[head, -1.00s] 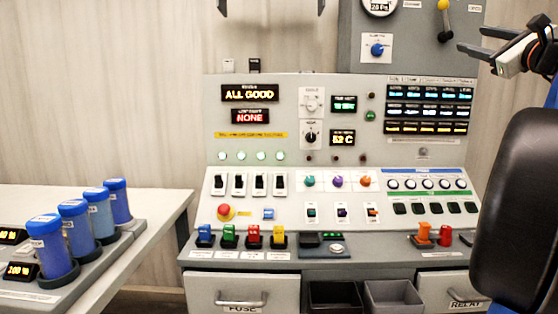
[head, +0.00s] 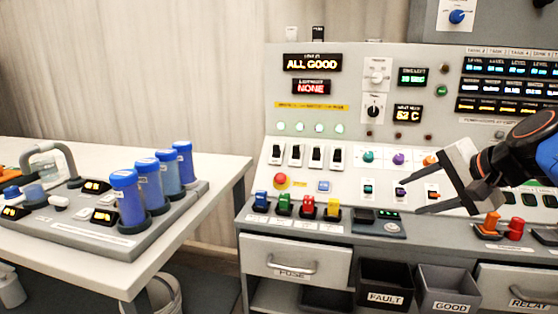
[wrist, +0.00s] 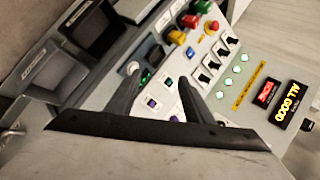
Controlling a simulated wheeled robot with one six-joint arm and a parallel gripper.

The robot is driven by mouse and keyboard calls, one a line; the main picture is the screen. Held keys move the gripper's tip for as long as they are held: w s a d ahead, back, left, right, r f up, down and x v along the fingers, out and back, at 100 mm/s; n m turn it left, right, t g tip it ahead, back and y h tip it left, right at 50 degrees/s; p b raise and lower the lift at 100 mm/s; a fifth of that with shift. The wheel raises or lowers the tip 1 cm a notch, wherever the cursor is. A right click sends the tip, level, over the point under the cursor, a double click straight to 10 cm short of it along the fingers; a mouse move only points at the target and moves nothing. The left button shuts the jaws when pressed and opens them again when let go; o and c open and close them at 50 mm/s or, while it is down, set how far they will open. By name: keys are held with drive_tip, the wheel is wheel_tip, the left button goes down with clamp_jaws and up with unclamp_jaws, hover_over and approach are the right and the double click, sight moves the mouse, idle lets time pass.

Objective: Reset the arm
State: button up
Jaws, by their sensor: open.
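My gripper (head: 420,189) is at the right of the head view, in front of the sloped lower part of the control panel (head: 262,172). Its two grey fingers are spread apart, with nothing between them. In the wrist view the fingers (wrist: 156,98) point at the panel's small switches, apart from each other. My arm comes in from the right edge and hides part of the panel's right side. The upper display (head: 312,63) reads ALL GOOD and the red one below it (head: 311,87) reads NONE.
Blue-capped cylinders (head: 127,200) stand in a rack on the white table (head: 95,262) at left. Coloured plugs (head: 284,204) line the console ledge. Bins marked FAULT (head: 386,298) and GOOD (head: 451,304) sit below, beside a FUSE drawer (head: 293,262). A red mushroom button (head: 280,180) is on the panel.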

drive_tip(key=s+a+f+n+g+h, duration=0.2)
drive_tip(key=s+f+n+g+h, duration=0.1)
drive_tip(key=s+f+n, duration=0.8)
drive_tip(key=s+f+g, duration=0.1)
drive_tip(key=s+f, duration=0.4)
drive_tip(key=f, duration=0.4)
drive_tip(key=shift+f+n+h, duration=0.2)
drive_tip(key=shift+n+h, duration=0.1)
drive_tip(key=shift+h, duration=0.1)
idle(3.5)
